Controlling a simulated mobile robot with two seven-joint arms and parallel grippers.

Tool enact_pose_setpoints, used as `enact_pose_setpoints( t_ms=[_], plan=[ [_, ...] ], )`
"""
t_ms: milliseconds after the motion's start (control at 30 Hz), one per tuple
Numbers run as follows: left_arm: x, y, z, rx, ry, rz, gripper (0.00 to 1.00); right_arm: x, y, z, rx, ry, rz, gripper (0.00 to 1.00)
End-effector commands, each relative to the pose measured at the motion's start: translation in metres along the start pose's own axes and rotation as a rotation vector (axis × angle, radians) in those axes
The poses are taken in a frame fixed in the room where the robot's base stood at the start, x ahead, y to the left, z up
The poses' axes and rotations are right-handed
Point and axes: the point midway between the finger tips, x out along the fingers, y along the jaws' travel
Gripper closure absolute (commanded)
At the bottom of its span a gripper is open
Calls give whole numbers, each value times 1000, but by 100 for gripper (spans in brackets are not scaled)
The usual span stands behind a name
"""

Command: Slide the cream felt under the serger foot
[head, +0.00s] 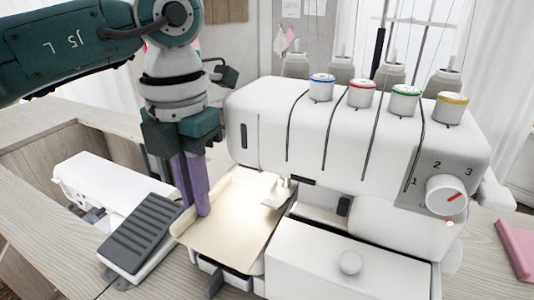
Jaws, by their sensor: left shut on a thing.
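The cream felt (237,225) lies flat over the left bed of the white serger (300,125). Its right side reaches close to the metal serger foot (281,193); I cannot tell whether any of it is under the foot. My left gripper (197,207) points down with purple fingers, shut on the felt's left edge. The fingers hide part of that edge. My right gripper is not in view.
A black-topped pedal (145,232) sits left of the felt, beside a white machine part (105,185) in a recess. The serger's front cover with a round knob (349,263) stands right of the felt. A pink item (516,245) lies at far right.

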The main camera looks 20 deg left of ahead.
Motion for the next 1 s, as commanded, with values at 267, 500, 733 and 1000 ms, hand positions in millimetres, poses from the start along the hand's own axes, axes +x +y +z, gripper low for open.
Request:
enact_pose_setpoints(
  t_ms=[267, 500, 733, 1000],
  plan=[
    [1, -1, 0, 0, -1, -1, 100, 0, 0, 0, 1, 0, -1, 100],
    [1, -1, 0, 0, 0, -1, 65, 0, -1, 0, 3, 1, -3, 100],
    [1, -1, 0, 0, 0, -1, 52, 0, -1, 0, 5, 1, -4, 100],
    [-11, -1, 1, 1, -3, -1, 52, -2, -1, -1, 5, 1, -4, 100]
  ],
)
